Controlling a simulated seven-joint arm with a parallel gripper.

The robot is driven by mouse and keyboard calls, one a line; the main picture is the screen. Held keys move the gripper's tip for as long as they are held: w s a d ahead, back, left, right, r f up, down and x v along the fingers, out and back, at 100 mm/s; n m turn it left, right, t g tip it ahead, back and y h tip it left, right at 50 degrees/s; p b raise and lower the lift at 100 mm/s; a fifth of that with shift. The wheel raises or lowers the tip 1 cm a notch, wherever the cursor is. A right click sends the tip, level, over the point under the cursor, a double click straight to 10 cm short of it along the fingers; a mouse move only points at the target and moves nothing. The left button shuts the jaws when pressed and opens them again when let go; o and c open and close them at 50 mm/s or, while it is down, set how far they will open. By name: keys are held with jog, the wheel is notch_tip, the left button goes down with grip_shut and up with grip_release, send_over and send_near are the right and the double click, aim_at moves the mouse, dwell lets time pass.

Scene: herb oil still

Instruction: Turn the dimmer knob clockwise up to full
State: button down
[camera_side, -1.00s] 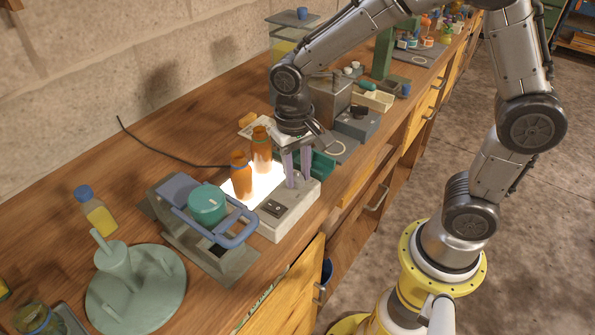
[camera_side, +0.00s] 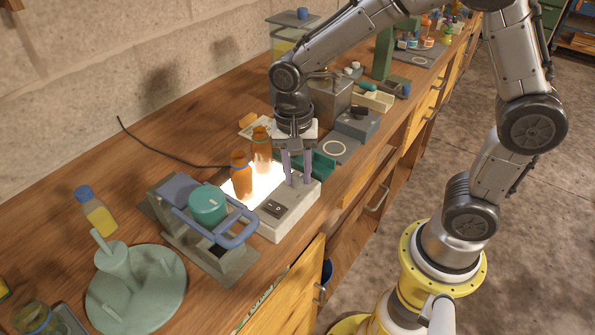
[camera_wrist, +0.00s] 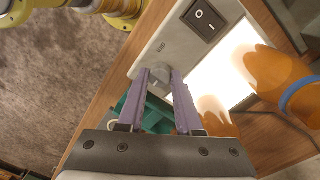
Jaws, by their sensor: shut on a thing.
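The light box (camera_side: 284,220) is a pale box with a bright white lit panel (camera_side: 268,182) on top. Its grey dimmer knob (camera_wrist: 159,77) sits on the control strip, past the black rocker switch (camera_wrist: 203,18), which also shows in the side view (camera_side: 273,209). My gripper (camera_wrist: 160,84) points down with its two purple fingers on either side of the knob, shut on it. In the side view my gripper (camera_side: 297,180) stands at the strip's far end, and its fingers hide the knob. I cannot make out a pointer mark on the knob.
Two amber bottles (camera_side: 241,178) (camera_side: 261,146) stand on the lit panel, close to my fingers. A grey stand with a teal round lid (camera_side: 207,204) and blue handle is at the near left. A teal tray (camera_side: 322,166) lies just behind my gripper.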

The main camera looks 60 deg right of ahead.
aim_at(294, 177)
dwell(0.4)
jog(key=c, duration=0.6)
grip_release()
jog(key=r, duration=1.4)
jog(key=shift+w+a, duration=0.15)
jog(key=shift+w, duration=0.15)
jog(key=shift+f, duration=0.1)
